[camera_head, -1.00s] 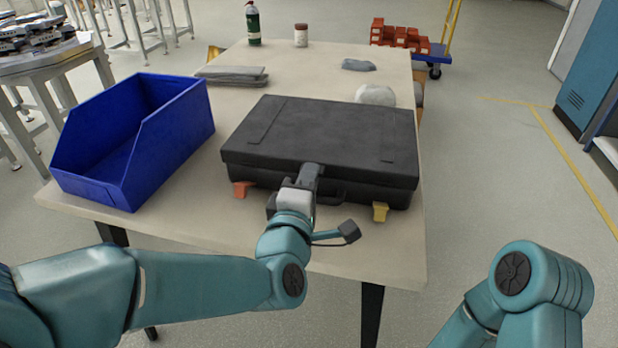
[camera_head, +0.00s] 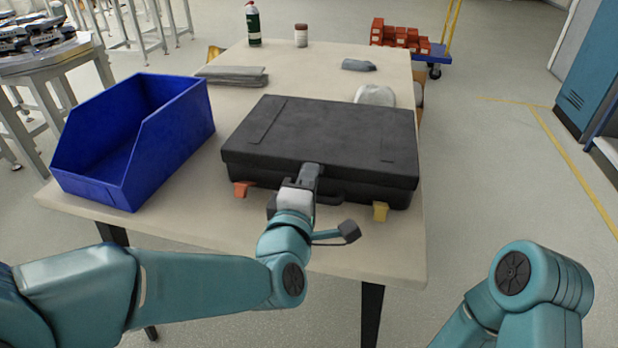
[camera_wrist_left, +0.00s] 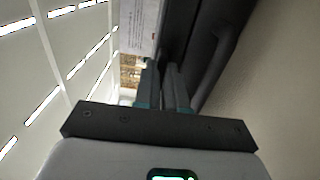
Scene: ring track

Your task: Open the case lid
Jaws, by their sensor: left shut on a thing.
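The black case (camera_head: 325,140) lies on the table, and its lid (camera_head: 330,125) looks down or nearly so. An orange latch (camera_head: 242,189) and a yellow latch (camera_head: 380,212) stick out at its front. The dark handle (camera_head: 328,192) is partly hidden by my gripper. My left gripper (camera_head: 312,172) is at the middle of the lid's front edge, shut on the lid. In the left wrist view its fingers (camera_wrist_left: 164,88) are close together at a dark edge of the case; the exact contact is hard to see. My right gripper is out of view.
A blue bin (camera_head: 130,150) stands left of the case. Grey folded cloth (camera_head: 232,76), a pale rounded item (camera_head: 375,95), a green bottle (camera_head: 253,25) and a small jar (camera_head: 301,36) are behind it.

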